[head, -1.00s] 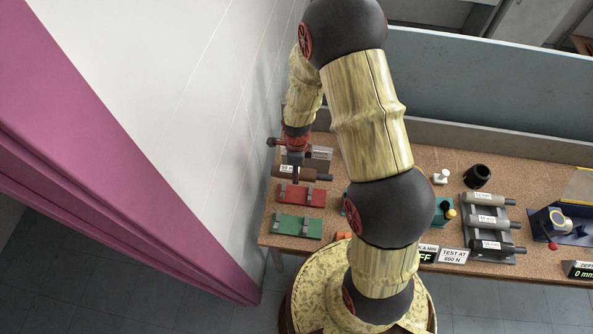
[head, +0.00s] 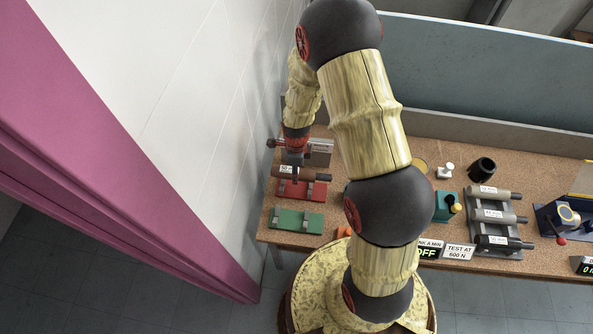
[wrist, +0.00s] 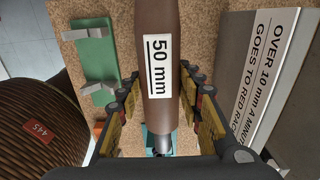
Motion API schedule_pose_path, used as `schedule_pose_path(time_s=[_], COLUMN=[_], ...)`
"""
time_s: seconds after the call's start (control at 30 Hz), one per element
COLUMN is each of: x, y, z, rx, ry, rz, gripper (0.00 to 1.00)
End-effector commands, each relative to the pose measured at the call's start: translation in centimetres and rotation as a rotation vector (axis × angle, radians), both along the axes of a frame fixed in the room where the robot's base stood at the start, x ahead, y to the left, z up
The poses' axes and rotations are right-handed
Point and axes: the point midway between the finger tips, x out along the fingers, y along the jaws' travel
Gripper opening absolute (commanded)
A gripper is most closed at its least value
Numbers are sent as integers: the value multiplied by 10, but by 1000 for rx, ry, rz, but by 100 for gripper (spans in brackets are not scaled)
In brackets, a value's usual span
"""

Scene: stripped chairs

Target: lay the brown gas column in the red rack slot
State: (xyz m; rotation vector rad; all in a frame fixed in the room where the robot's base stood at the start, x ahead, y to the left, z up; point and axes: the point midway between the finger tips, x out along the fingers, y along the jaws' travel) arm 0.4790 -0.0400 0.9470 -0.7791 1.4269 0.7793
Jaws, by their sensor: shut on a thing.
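The brown gas column (head: 308,175) carries a white label; in the wrist view the column (wrist: 155,25) reads "50 mm". My gripper (head: 293,164) is shut on it, with the fingers on both sides of the body in the wrist view (wrist: 158,82). The column lies roughly level, its thin dark rod pointing right in the head view. The red rack (head: 302,190) with grey cradles is just below the column in the head view, its back part covered. I cannot tell whether the column touches the cradles. The red rack does not show in the wrist view.
The green rack (head: 297,219) is empty in front of the red one. A sign (head: 319,150) stands behind. The white wall (head: 210,110) is close on the left. A grey rack (head: 500,230) with several columns stands to the right.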

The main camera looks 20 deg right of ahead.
Motion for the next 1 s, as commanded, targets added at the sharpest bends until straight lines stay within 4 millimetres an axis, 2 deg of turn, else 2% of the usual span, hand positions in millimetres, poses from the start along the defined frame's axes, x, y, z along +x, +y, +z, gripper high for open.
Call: schedule_pose_path(time_s=[0.6,0.8,1.0], x=[1,1,1], y=[0,0,0], z=[-53,-62,-62], rx=[-1,-1,0], ry=[-1,-1,-1], rz=[0,0,0], gripper=[0,0,0])
